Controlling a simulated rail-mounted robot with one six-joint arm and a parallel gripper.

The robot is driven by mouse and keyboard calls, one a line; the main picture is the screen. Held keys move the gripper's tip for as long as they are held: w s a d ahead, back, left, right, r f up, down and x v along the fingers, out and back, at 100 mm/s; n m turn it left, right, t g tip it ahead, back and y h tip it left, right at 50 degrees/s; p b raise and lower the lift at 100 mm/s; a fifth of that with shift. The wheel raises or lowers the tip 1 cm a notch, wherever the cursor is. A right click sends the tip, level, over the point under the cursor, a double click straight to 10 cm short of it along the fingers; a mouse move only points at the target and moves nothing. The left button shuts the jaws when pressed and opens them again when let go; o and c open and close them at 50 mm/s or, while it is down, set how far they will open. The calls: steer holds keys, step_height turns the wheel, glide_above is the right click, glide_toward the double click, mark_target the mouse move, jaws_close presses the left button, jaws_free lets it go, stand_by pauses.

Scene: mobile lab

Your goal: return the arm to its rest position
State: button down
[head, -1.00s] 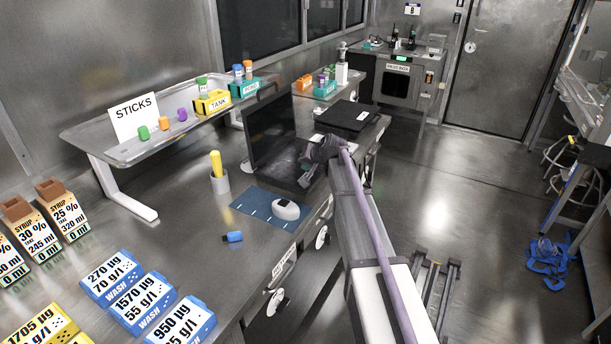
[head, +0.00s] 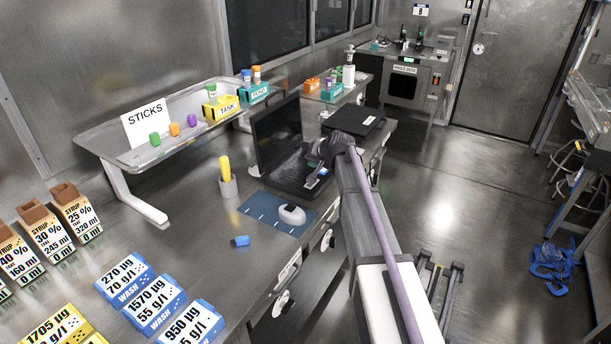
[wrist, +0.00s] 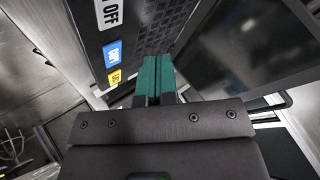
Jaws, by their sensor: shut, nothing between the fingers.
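My arm (head: 365,215) reaches forward from the lower right over the bench edge in the head view. Its wrist is beside the open black laptop (head: 277,135). My gripper's fingers are hard to make out there, dark against the laptop. In the wrist view my gripper (wrist: 153,75) shows its two green fingers pressed together, with nothing between them. Behind them is a dark panel with a key grid (wrist: 160,25) and white, blue and yellow labels; the white one reads OFF. A dark screen (wrist: 250,45) is at the right.
On the bench are a mouse (head: 292,214), a blue cap-like piece (head: 240,241), a cup with a yellow stick (head: 228,186), and wash boxes (head: 155,303). A raised tray (head: 150,155) stands behind.

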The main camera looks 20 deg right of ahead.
steer(key=s+a+f+n+g+h+p, duration=0.1)
steer(key=s+a+g, duration=0.3)
steer(key=s, duration=1.5)
steer(key=s+a+f+n+g+h+p, duration=0.1)
steer(key=s+a+n+g, duration=0.3)
steer(key=s, duration=1.5)
steer(key=shift+s+a+h+p, duration=0.15)
steer(key=shift+a+h+p, duration=0.4)
steer(key=shift+a, duration=0.45)
